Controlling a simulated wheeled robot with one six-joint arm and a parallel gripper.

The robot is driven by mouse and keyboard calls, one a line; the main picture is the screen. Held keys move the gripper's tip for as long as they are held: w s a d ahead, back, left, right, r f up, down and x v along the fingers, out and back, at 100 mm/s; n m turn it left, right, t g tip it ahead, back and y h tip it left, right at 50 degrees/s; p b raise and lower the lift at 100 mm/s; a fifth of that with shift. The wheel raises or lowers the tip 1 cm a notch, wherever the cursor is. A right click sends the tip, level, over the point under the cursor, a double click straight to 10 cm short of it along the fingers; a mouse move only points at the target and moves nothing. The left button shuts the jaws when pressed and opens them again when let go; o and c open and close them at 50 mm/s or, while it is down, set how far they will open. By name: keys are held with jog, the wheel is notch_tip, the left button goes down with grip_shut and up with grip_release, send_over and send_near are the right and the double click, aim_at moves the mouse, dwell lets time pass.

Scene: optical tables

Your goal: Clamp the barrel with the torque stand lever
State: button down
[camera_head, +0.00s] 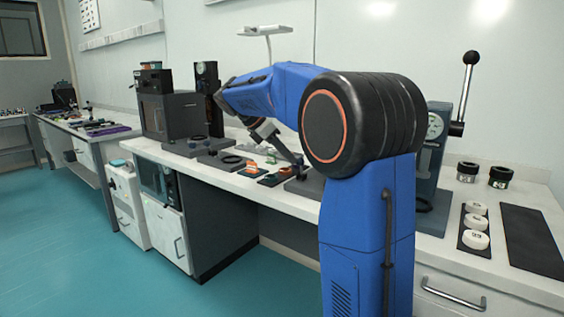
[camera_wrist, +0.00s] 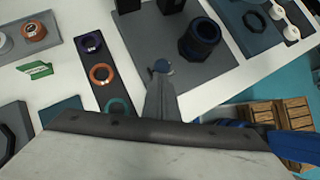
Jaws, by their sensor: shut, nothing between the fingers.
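In the wrist view a dark barrel (camera_wrist: 200,38) with a blue inner ring stands on the grey base plate (camera_wrist: 145,42), which I take to be the torque stand. A small blue-grey round knob (camera_wrist: 161,66), perhaps the lever's end, shows just beyond my fingertips. My gripper (camera_wrist: 160,82) is shut and empty, its tips at or very near the knob; I cannot tell whether they touch. In the head view my gripper (camera_head: 300,166) is low over the bench, and my arm hides most of this spot. The barrel is not clearly visible there.
A dark strip holds purple (camera_wrist: 91,42), orange (camera_wrist: 101,73) and teal rings left of my gripper. Black posts (camera_wrist: 127,5) rise at the plate's far edge. In the head view a press with a tall black-knobbed lever (camera_head: 471,58) stands right of my arm.

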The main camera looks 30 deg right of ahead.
jog(key=shift+w+d+r+y, duration=0.15)
jog(key=shift+d+y, duration=0.2)
jog(key=shift+y, duration=0.05)
jog(key=shift+w+d+r+y, duration=0.1)
jog(key=shift+w+d+y, duration=0.05)
jog(key=shift+d+y, duration=0.2)
jog(key=shift+w+d+r, duration=0.1)
jog(key=shift+d+r, duration=0.05)
jog(key=shift+d, duration=0.2)
jog(key=shift+r, duration=0.2)
jog(key=shift+r+g, duration=0.3)
jog(key=shift+r, duration=0.3)
